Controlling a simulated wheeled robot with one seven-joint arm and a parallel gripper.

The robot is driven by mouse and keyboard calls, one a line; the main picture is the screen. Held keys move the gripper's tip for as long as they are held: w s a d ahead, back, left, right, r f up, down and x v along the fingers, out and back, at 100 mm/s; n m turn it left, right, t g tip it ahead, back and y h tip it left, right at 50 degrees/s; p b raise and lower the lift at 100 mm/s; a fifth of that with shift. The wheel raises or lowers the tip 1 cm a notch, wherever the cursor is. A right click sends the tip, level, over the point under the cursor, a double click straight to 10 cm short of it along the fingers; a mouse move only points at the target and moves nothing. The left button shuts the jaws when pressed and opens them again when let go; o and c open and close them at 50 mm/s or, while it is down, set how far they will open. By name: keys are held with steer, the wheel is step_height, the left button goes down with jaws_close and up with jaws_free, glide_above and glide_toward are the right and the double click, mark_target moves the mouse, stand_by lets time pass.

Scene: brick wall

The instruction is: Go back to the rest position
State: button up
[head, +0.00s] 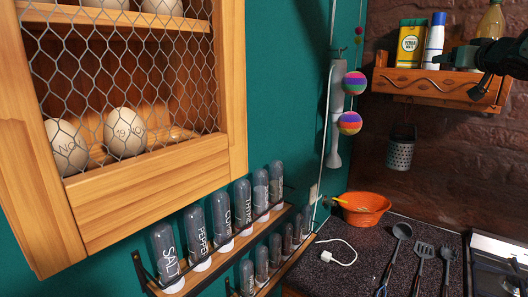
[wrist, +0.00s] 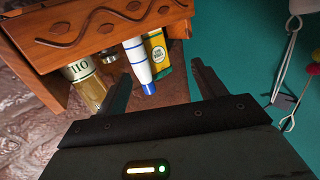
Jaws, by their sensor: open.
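My gripper (head: 456,76) is at the upper right of the head view, in front of the small wooden wall shelf (head: 428,88). It is open, with nothing held between its fingers. The wrist view shows my gripper (wrist: 162,82) from behind, its two dark fingers spread wide. Beyond the fingers stand a white and blue bottle (wrist: 137,58) and a yellow and green box (wrist: 157,52), both apart from the fingers as far as I can tell. They also show on the shelf in the head view, as the bottle (head: 433,42) and the box (head: 411,42).
An oil bottle (head: 490,22) stands on the shelf behind my arm. A metal grater (head: 400,150) hangs below. The dark counter (head: 375,245) holds an orange bowl (head: 362,208) and several utensils. A mesh-fronted cabinet (head: 155,175) and spice jars (head: 222,220) are at left.

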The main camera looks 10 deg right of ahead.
steer(key=s+a+f+n+g+y+b, duration=0.2)
steer(key=s+a+f+g+b, duration=0.15)
steer(key=a+f, duration=1.25)
steer(key=s+a+f+n+g+y+b, duration=0.2)
steer(key=a+f+g+b, duration=0.2)
steer(key=a+f, duration=1.2)
steer(key=s+a+f+n+g+y+b, duration=0.1)
steer(key=s+a+f+n+g+b, duration=0.4)
steer(key=s+a, duration=0.75)
steer(key=s+a+f+n+g, duration=0.1)
steer(key=s+a+f+g, duration=0.1)
steer(key=s+f, duration=0.3)
steer(key=s+a+f+g, duration=0.2)
steer(key=s+f, duration=0.3)
steer(key=s, duration=0.9)
steer(key=shift+a+f+n+h+b, duration=0.25)
steer(key=shift+f+n+h+b, duration=0.05)
steer(key=shift+n+b, duration=0.15)
